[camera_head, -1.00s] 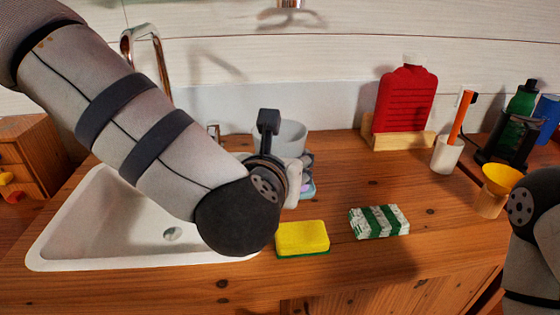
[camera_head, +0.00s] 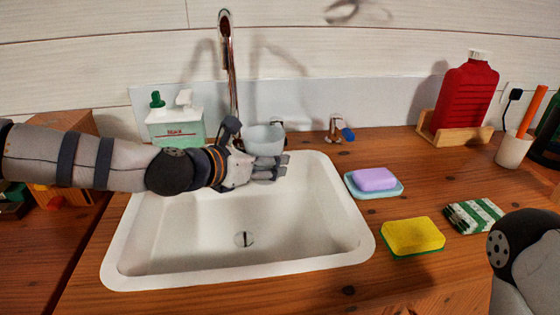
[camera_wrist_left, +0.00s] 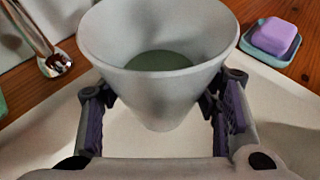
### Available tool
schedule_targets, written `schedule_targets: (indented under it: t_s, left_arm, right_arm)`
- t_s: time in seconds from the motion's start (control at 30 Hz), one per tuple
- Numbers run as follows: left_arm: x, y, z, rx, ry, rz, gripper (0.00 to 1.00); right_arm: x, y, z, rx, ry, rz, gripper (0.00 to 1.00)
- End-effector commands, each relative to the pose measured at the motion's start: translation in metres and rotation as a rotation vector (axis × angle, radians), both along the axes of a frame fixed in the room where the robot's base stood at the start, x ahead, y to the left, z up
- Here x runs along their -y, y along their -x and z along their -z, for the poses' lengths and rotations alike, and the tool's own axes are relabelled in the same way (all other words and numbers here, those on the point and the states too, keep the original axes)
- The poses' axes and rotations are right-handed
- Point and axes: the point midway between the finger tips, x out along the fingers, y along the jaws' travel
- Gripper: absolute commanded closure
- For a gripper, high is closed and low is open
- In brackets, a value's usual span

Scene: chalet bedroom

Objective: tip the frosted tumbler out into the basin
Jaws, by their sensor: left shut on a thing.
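The frosted tumbler (camera_head: 265,139) is pale grey and translucent, and it stands upright in my left gripper (camera_head: 268,166). It is over the back part of the white basin (camera_head: 300,228), in front of the faucet. In the left wrist view the tumbler (camera_wrist_left: 158,88) has its wide mouth up, with a grey-green surface low inside. A finger lies on either side of it, shut on it. The basin's drain shows in the head view, and nothing lies on its floor. My right arm shows only in part at the right edge; its gripper is out of view.
A copper faucet (camera_head: 232,75) rises behind the tumbler, with a soap dispenser (camera_head: 177,126) to its left. A purple soap on a dish (camera_head: 374,181), a yellow sponge (camera_head: 412,236) and a folded green-white cloth (camera_head: 474,215) lie right of the basin. A red bottle (camera_head: 465,95) stands behind.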

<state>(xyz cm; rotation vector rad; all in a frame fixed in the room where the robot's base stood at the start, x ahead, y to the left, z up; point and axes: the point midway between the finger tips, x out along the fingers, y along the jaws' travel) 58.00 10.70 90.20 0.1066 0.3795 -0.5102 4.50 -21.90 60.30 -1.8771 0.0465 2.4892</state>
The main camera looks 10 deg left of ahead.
Motion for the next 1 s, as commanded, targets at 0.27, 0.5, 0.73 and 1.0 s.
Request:
schedule_targets:
  t_s: [0.27, 0.5, 0.73, 1.0]
  left_arm:
    - [-0.095, -0.024, 0.029, 0.003, -0.003, 0.292, 0.79]
    - [-0.127, -0.015, 0.024, 0.005, 0.0, 0.399, 0.79]
    - [-0.127, -0.014, 0.023, 0.005, 0.002, 0.405, 0.79]
    - [-0.123, -0.007, 0.021, 0.101, -0.103, 0.407, 0.79]
  right_arm:
    - [0.001, 0.021, 0.022, -0.07, 0.002, 0.001, 0.6]
    - [0.001, 0.024, 0.026, -0.081, 0.002, 0.0, 0.6]
    - [0.001, 0.024, 0.026, -0.08, 0.002, -0.001, 0.6]
    - [0.001, 0.017, 0.019, -0.059, 0.002, -0.001, 0.6]
